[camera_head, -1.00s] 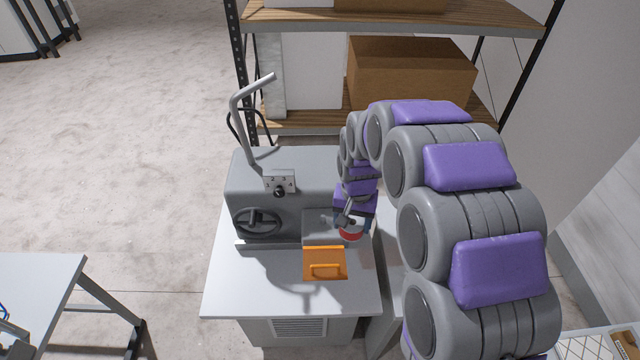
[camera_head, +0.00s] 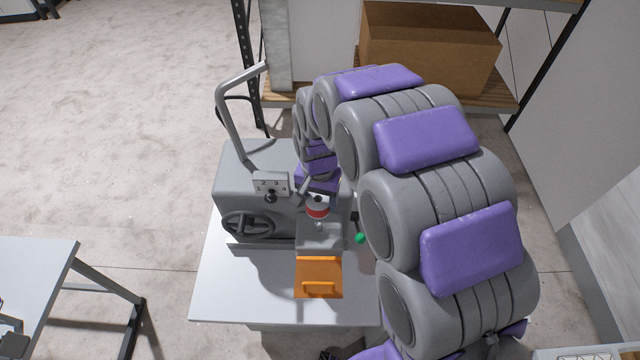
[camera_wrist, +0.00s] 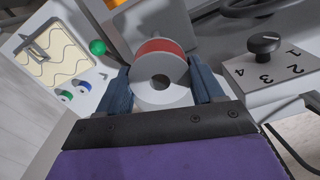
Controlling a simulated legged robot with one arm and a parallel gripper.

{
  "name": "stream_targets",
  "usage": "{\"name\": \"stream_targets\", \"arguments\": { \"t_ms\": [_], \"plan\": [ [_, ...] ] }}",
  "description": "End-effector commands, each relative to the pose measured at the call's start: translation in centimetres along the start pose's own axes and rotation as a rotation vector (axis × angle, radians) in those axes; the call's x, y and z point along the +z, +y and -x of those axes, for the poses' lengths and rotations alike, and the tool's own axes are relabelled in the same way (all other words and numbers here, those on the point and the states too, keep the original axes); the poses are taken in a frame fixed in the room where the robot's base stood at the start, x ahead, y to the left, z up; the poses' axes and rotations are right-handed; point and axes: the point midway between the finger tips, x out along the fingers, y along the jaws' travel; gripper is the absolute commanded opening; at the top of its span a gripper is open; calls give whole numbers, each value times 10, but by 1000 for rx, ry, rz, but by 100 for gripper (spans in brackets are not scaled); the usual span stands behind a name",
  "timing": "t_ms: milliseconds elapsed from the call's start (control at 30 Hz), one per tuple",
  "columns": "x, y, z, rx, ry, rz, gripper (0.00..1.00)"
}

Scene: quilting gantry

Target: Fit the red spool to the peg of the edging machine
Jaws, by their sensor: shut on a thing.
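The red spool (camera_head: 317,211) has a red band and pale flanges. My gripper (camera_head: 317,199) is shut on it and holds it over the right part of the grey edging machine (camera_head: 258,160). In the wrist view the spool (camera_wrist: 160,78) sits between the two dark blue fingers (camera_wrist: 160,88), its round end and centre hole facing the camera. A small pale stub, seemingly the peg (camera_head: 319,225), shows just below the spool in the head view. I cannot tell whether they touch.
An orange flap with a handle (camera_head: 319,278) is at the machine's front. A numbered dial (camera_wrist: 264,43) is close to the right finger. A green ball (camera_head: 360,238) and a patterned panel (camera_wrist: 60,55) lie on the other side. A handwheel (camera_head: 248,225) and bent lever (camera_head: 230,110) stand left.

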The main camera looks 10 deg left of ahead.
Motion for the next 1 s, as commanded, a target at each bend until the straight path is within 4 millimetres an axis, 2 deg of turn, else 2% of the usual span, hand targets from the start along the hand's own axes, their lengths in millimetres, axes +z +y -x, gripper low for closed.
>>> {"name": "stream_targets", "arguments": {
  "t_ms": [533,1000],
  "plan": [
    [-1,-5,-4,5,1,1,30],
    [-2,0,-41,0,-1,-1,30]
  ]
}}
